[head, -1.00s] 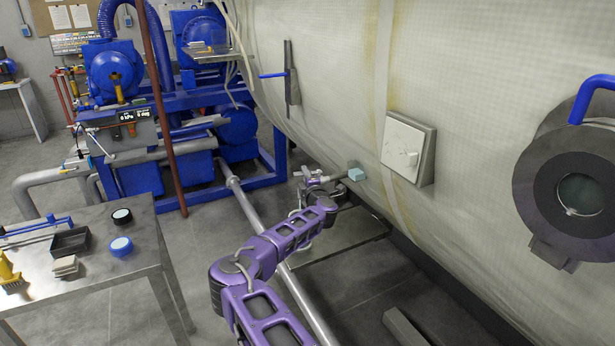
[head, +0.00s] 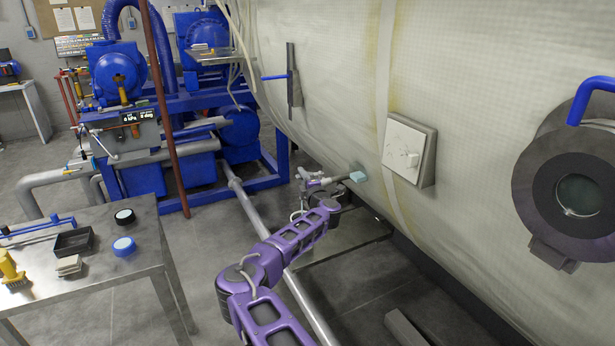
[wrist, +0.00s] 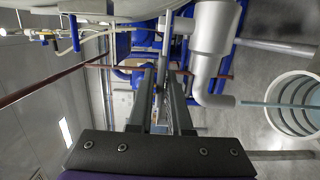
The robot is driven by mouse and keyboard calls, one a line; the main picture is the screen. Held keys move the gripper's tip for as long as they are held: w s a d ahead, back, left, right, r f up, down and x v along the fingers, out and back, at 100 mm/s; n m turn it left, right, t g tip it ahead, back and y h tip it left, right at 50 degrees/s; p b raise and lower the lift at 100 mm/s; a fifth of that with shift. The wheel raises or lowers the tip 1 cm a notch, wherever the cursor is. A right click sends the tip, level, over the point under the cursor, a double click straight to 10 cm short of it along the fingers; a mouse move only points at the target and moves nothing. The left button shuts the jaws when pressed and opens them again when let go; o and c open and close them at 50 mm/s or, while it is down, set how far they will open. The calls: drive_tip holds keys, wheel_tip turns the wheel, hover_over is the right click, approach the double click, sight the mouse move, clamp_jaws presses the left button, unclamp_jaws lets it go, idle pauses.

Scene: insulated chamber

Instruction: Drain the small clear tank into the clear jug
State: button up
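My gripper (head: 308,182) is low beside the pale chamber wall, at the far end of my purple arm. In the wrist view its two dark fingers (wrist: 160,74) stand apart, with a gap between them. Grey metal parts show in that gap, but none is clearly gripped. A clear, ringed round vessel (wrist: 297,104), which looks like the jug, is at the right of the wrist view, beside the fingers and not touching them. A pale blue block (head: 358,176) is at the chamber wall, just right of the gripper. I cannot make out the small clear tank for certain.
A thick grey pipe elbow (wrist: 212,60) is close to the right of the fingers in the wrist view. A white panel with a knob (head: 405,150) and a round port (head: 580,190) are on the chamber wall. A metal table (head: 110,265) stands at left. Blue pumps (head: 118,72) stand behind.

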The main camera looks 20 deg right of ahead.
drive_tip(key=shift+o, duration=1.2)
drive_tip(key=shift+a, duration=0.1)
drive_tip(key=shift+o, duration=0.2)
drive_tip(key=shift+s+d, duration=0.1)
drive_tip(key=shift+d, duration=0.15)
drive_tip(key=shift+s+d, duration=0.1)
drive_tip(key=shift+s, duration=0.15)
drive_tip(key=s+a, duration=0.2)
drive_tip(key=s, duration=1.4)
drive_tip(key=shift+s+a, duration=0.15)
drive_tip(key=shift+s, duration=0.25)
